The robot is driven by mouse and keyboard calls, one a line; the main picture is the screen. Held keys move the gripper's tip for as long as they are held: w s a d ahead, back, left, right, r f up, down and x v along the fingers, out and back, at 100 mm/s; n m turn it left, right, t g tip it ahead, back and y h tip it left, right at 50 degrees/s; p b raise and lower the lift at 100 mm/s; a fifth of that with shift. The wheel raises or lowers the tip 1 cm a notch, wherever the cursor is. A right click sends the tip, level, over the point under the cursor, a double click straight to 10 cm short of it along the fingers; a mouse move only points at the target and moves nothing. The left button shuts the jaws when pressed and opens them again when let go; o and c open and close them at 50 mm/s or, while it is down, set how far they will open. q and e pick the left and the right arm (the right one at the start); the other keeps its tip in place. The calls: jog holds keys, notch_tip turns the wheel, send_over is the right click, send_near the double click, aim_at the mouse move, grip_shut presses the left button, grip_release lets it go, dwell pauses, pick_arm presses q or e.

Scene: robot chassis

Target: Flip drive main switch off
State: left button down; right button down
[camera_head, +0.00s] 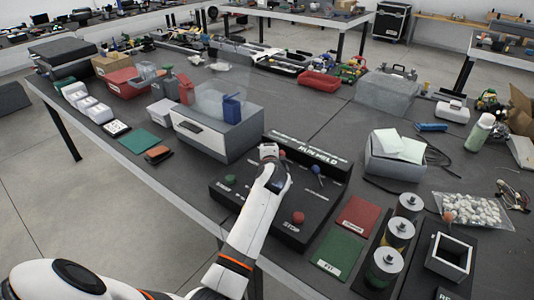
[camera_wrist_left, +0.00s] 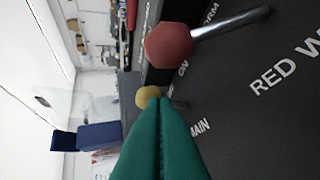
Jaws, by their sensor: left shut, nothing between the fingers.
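The black control panel (camera_head: 262,218) stands on the table in the head view, with a green button (camera_head: 230,180), a red stop button (camera_head: 298,217) and a blue-knobbed lever (camera_head: 316,169). In the left wrist view a yellow knob (camera_wrist_left: 148,96) sits right at the tips of my left gripper (camera_wrist_left: 159,101), near the lettering "MAIN". The teal fingers are shut and empty. I cannot tell whether they touch the knob, and its stem is mostly hidden. A red-knobbed lever (camera_wrist_left: 170,45) with a metal rod is close by, near "ON". My right gripper is not in view.
A grey box (camera_head: 216,135) stands behind the panel to the left. A red mat (camera_head: 358,217) and a green mat (camera_head: 337,254) lie to its right, beside several round-topped cylinders. A white open box (camera_head: 397,158) with cables is at the right. Little table is free around the panel.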

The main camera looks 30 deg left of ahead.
pick_arm(q)
jog(key=shift+w+a, duration=0.25)
jog(key=shift+w, duration=0.05)
jog(key=shift+a+r+h+p, duration=0.35)
jog(key=shift+r+h+p, duration=0.15)
jog(key=shift+p, duration=1.2)
jog(key=a+n+h+p, duration=0.1)
jog(key=p, duration=0.2)
jog(key=a+r+g+h+p, duration=0.1)
jog(key=p, duration=0.2)
jog(key=a+r+n+h+p, duration=0.1)
jog(key=p, duration=0.3)
jog(key=shift+a+n, duration=0.3)
jog(key=shift+w+a+f+n+g+h+p, duration=0.15)
jog(key=shift+a+n+g+h+p, duration=0.2)
jog(key=shift+a+h+p, duration=0.4)
jog(key=shift+d+f+b, duration=0.25)
jog(key=shift+f+b, duration=0.05)
jog(key=shift+b, duration=0.05)
jog(key=shift+d+r+p, duration=0.1)
jog(key=shift+r+p, duration=0.75)
jog(key=shift+p, duration=0.05)
